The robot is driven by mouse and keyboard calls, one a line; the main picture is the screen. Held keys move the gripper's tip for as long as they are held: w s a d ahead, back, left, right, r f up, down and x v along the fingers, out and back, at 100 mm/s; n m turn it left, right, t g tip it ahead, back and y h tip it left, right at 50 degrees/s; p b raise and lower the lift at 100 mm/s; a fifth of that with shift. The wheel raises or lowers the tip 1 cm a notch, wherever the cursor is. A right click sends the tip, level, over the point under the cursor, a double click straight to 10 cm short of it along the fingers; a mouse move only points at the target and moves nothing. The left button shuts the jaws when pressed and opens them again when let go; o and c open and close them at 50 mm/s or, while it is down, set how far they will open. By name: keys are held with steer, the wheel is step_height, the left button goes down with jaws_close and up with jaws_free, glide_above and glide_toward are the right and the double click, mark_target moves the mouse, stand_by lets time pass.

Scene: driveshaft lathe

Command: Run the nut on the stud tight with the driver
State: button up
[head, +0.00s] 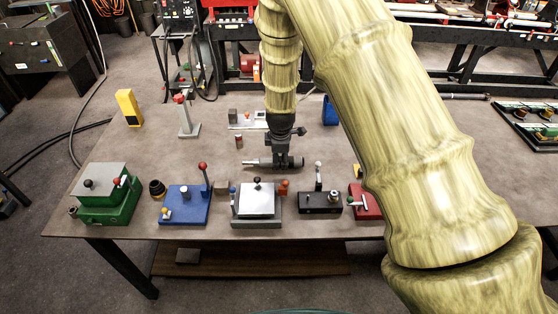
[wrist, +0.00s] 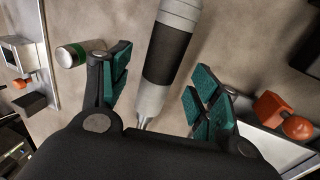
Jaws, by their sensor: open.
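The driver (head: 258,162) lies on the table, a silver and black cylinder in the head view. In the wrist view the driver (wrist: 168,55) runs between the two green-padded fingers, with its narrow silver end towards the palm. My gripper (head: 285,161) is low over the table at the driver, and in the wrist view my gripper (wrist: 160,88) is open, with gaps on both sides of it. A black block (head: 320,202) carries a silver round part. I cannot tell which of these is the stud with the nut.
A green box (head: 108,200), a grey fixture (head: 256,204) and a red block (head: 365,203) stand along the front edge. A small cylinder (head: 239,142) stands near my gripper. A yellow block (head: 128,107) is at the back left. The table's left middle is clear.

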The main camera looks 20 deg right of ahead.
steer(key=shift+p+x, duration=0.4)
steer(key=shift+x, duration=1.1)
steer(key=shift+a, duration=0.1)
jaws_close()
